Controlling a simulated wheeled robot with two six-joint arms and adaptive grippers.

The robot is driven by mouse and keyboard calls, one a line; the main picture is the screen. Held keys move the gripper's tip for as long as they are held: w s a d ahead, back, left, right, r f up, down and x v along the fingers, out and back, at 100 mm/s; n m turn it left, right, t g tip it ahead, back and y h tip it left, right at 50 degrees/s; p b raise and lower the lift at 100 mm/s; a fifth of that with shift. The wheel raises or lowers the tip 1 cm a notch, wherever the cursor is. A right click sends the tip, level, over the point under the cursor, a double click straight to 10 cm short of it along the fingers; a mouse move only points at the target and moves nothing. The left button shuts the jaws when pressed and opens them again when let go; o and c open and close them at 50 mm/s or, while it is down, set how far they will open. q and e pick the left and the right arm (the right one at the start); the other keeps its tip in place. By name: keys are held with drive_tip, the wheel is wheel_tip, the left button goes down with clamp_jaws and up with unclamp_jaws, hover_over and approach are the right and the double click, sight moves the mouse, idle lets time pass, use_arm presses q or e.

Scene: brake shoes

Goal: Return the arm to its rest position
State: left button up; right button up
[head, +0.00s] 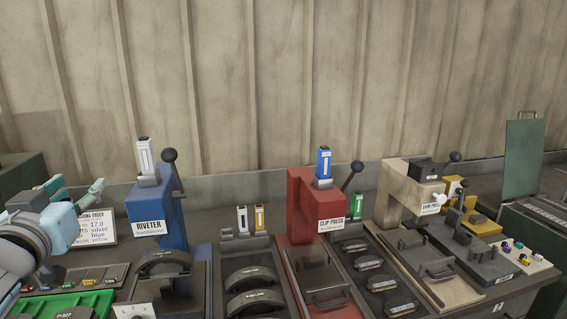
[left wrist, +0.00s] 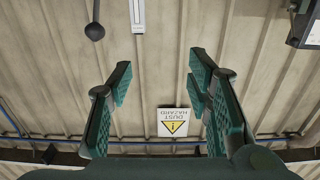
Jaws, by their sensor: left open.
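My left gripper (head: 76,190) is at the left edge of the head view, raised beside the blue riveter (head: 160,214). Its green fingers are spread and nothing is between them. In the left wrist view the open fingers (left wrist: 162,76) point toward the corrugated wall, with a gap between them. Part of my left arm covers the lower left of the head view. My right gripper is in neither view.
A red clip press (head: 302,205) stands mid-bench and a beige press (head: 400,190) to its right. A green bin (head: 90,304) is below my left gripper. A dust hazard sign (left wrist: 173,122) hangs on the wall.

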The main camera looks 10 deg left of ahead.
use_arm(q)
drive_tip(key=s+d+f+m+g+h, duration=0.2)
drive_tip(key=d+f+g, duration=0.1)
drive_tip(key=f, duration=1.2)
drive_tip(key=s+d+f+m+g+h, duration=0.1)
drive_tip(key=s+d+f+g, duration=0.2)
drive_tip(key=f, duration=1.1)
drive_tip(key=s+d+f+m+g+h, duration=0.1)
drive_tip(key=s+d+f+g, duration=0.3)
drive_tip(key=s+f, duration=0.6)
drive_tip(key=s+d+f+m+g+h, duration=0.1)
drive_tip(key=s+d+f+g, duration=0.25)
drive_tip(key=s+f, duration=0.55)
wheel_tip(320, 180, down, 20)
drive_tip(key=s+a+g, duration=0.1)
drive_tip(key=s+a+f+g, duration=0.1)
drive_tip(key=s+f, duration=1.1)
drive_tip(key=s, duration=0.2)
drive_tip(key=shift+s+f+n, duration=0.15)
drive_tip(key=shift+s+n, duration=0.1)
drive_tip(key=shift+n, duration=0.15)
